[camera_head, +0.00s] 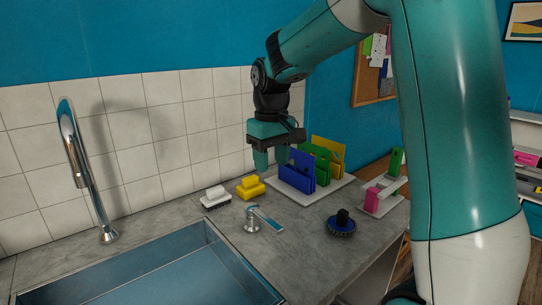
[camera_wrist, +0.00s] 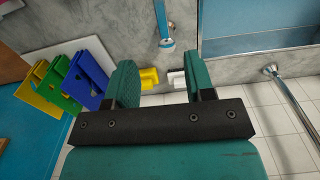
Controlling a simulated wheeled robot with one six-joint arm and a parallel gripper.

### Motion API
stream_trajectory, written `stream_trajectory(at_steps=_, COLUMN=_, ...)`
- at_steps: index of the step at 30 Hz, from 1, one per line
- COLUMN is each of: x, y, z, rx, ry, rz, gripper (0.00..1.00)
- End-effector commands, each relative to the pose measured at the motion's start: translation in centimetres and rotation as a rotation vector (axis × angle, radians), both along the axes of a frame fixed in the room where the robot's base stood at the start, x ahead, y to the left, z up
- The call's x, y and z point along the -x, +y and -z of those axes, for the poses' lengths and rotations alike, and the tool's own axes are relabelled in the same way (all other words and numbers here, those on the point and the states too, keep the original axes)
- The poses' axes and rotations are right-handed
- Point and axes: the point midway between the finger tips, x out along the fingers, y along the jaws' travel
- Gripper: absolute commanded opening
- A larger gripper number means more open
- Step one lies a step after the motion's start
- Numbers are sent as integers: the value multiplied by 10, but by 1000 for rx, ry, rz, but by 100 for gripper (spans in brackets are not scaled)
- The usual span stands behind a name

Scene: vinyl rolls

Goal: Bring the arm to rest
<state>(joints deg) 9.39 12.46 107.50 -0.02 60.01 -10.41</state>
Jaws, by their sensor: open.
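My gripper (camera_head: 271,159) hangs over the back of the grey counter (camera_head: 290,238), in front of the tiled wall, with its fingers pointing down. In the wrist view my gripper (camera_wrist: 167,72) has its two teal fingers wide apart with nothing between them. The arm is bent, reaching down from the upper right of the head view. In that view the gripper appears just left of the blue upright piece (camera_head: 297,178) and above the yellow block-like item (camera_head: 250,188). It touches neither as far as I can tell.
Blue, green (camera_head: 322,164) and yellow (camera_head: 335,154) pieces stand on a white tray (camera_head: 309,199). The sink (camera_head: 160,275) and tall faucet (camera_head: 82,170) are left.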

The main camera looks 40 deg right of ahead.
Motion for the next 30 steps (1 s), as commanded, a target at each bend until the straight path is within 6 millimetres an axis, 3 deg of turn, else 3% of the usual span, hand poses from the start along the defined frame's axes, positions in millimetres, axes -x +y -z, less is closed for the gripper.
stream_trajectory(at_steps=5, x=0, y=0, z=-9, rx=0, ry=-1, rz=0, gripper=49)
stream_trajectory(at_steps=21, x=2, y=3, z=-8, rx=-2, ry=-2, rz=-7, gripper=49)
stream_trajectory(at_steps=23, x=7, y=14, z=-9, rx=-9, ry=-9, rz=-33, gripper=49)
stream_trajectory(at_steps=26, x=30, y=52, z=-9, rx=-43, ry=-34, rz=-129, gripper=49)
stream_trajectory(at_steps=30, x=91, y=124, z=-4, rx=-137, ry=-80, rz=-320, gripper=49)
